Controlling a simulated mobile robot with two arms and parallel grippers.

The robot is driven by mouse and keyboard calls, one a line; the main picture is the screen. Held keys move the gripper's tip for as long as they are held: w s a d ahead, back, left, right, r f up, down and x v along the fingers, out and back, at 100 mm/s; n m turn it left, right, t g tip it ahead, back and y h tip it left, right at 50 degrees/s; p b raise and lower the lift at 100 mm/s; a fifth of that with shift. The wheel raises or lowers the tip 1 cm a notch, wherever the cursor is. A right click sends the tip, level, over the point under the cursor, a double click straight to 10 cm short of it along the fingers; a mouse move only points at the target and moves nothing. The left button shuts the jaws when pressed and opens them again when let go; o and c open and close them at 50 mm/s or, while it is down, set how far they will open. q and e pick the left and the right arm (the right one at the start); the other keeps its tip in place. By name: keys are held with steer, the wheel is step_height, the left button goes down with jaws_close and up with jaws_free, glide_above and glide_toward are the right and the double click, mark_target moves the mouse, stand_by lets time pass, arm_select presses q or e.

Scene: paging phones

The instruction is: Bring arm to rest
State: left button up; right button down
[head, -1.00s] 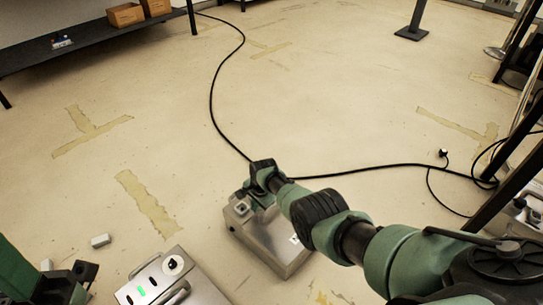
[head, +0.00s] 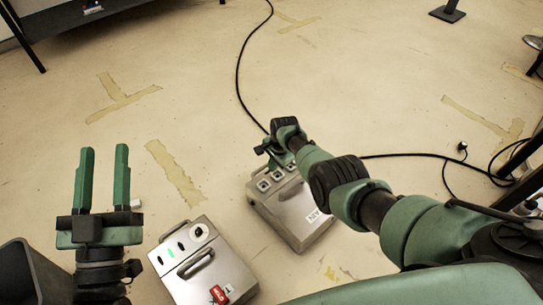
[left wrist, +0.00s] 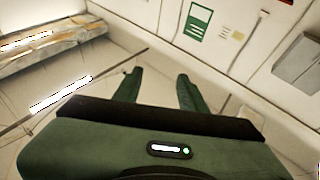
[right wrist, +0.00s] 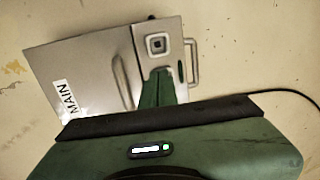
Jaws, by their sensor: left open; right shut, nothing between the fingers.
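My left gripper (head: 103,150) is open and empty, fingers pointing up the picture, at the left of the head view. In the left wrist view its fingers (left wrist: 159,76) are apart with nothing between them. My right gripper (head: 266,148) is shut and empty at the far end of a grey metal box (head: 315,222) labelled MAIN. In the right wrist view its closed fingers (right wrist: 158,78) are over the box's control strip, just below a square button (right wrist: 157,44). I cannot tell whether they touch the box.
A second grey box (head: 187,268) with a handle, a green light and a red item stands left of the MAIN box. A black cable (head: 239,75) runs across the floor. A dark shelf (head: 75,20) stands at the back left. The floor between is mostly clear.

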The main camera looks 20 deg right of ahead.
arm_select(q)
step_height(320, 180, down, 6)
steer(key=w+g+y, duration=0.1)
steer(key=g, duration=0.2)
steer(key=shift+a+p, duration=0.25)
steer(key=shift+p, duration=0.2)
arm_select(e)
steer(key=shift+w+a+r, duration=0.1)
steer(key=shift+w+r, duration=0.15)
steer(key=shift+r, duration=0.45)
steer(key=shift+w+a+r, duration=0.1)
steer(key=shift+w+r, duration=0.1)
steer(key=shift+r, duration=0.45)
